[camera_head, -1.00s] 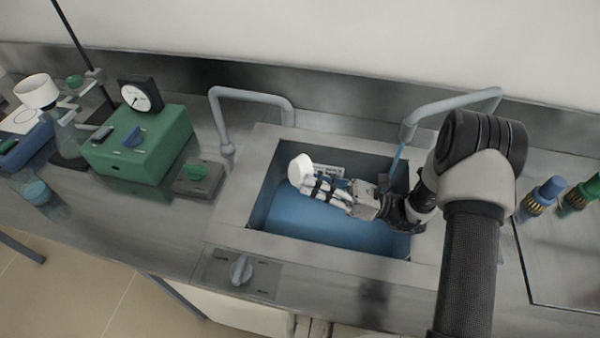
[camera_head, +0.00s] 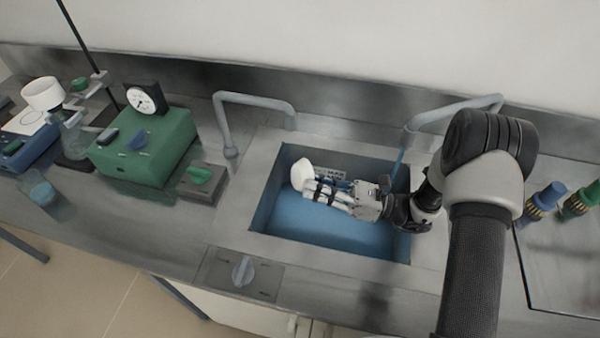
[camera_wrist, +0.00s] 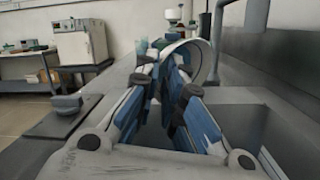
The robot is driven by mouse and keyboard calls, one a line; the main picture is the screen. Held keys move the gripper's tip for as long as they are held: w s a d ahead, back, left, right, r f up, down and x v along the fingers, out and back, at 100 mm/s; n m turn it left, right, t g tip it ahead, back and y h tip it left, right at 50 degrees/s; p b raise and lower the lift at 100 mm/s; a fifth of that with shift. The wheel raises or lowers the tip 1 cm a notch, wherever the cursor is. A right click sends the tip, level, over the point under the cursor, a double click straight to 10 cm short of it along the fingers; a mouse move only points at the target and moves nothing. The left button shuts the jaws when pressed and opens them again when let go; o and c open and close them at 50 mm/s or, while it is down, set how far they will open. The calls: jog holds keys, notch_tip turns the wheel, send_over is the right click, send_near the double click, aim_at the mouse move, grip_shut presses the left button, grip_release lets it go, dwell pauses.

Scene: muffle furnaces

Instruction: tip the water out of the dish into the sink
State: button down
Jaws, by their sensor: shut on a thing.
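The white dish (camera_head: 301,173) is at the tips of my gripper (camera_head: 313,187), over the left part of the sink (camera_head: 262,212). My gripper is shut on the dish. The dish is tilted well over, not level; its rim (camera_wrist: 214,58) shows beyond the fingers in the wrist view, partly hidden by them. Whether any water is in the dish cannot be seen. The sink basin is blue inside. My gripper reaches in from the right.
A grey tap (camera_head: 250,98) stands behind the sink at left. Another tap (camera_head: 455,108) at right has a thin blue stream or rod below its spout. A green box (camera_head: 150,150) with a dial stands further left. Blue and green valves (camera_head: 545,197) stand at right.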

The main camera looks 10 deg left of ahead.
jog(key=n+h+p, duration=0.1)
jog(key=h+p, duration=0.1)
jog(key=r+n+h+p, duration=0.1)
jog(key=h+p, duration=0.1)
jog(key=n+h+p, duration=0.1)
jog(key=p, duration=0.2)
jog(key=shift+s+a+r+n+h, duration=0.1)
jog(key=shift+s+r+n+h, duration=0.05)
jog(key=shift+r+n+h, duration=0.2)
jog(key=shift+f, duration=0.15)
dwell(0.3)
jog(key=t+h, duration=0.1)
jog(key=n+h, duration=0.1)
jog(key=h, duration=0.1)
jog(key=a+r+n+t+h, duration=0.1)
jog(key=h, duration=0.1)
jog(key=shift+s+t, duration=0.3)
jog(key=shift+s, duration=0.05)
jog(key=shift+a+r+n+t+h+b, duration=0.1)
jog(key=shift+n+t+h+b, duration=0.3)
jog(key=shift+h+b, duration=0.3)
